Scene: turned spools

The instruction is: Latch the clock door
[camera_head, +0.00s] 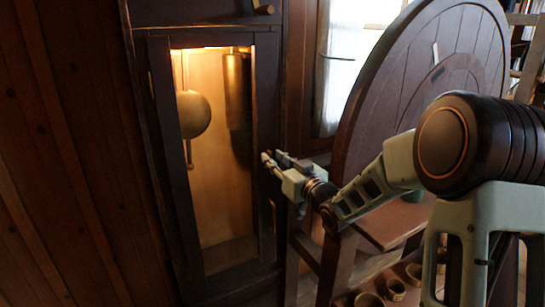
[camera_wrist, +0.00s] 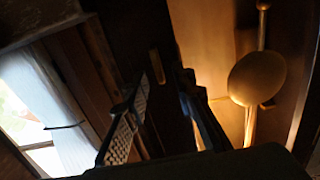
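The tall dark wooden clock case stands at left centre in the head view. Its door (camera_head: 264,100) frames a lit interior with a round brass pendulum bob (camera_head: 193,114). The bob also shows at the right of the wrist view (camera_wrist: 257,78). I cannot tell whether the door is fully closed. My gripper (camera_head: 271,157) is at the door's right stile, its fingers pointing at the dark wood. In the wrist view my gripper (camera_wrist: 166,78) has a gap between its fingers. A small upright brass piece (camera_wrist: 157,66), perhaps the latch, shows between the fingertips; contact is unclear.
Several small cups or spools (camera_head: 396,289) sit low at the bottom. A plank wall (camera_head: 60,150) fills the left.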

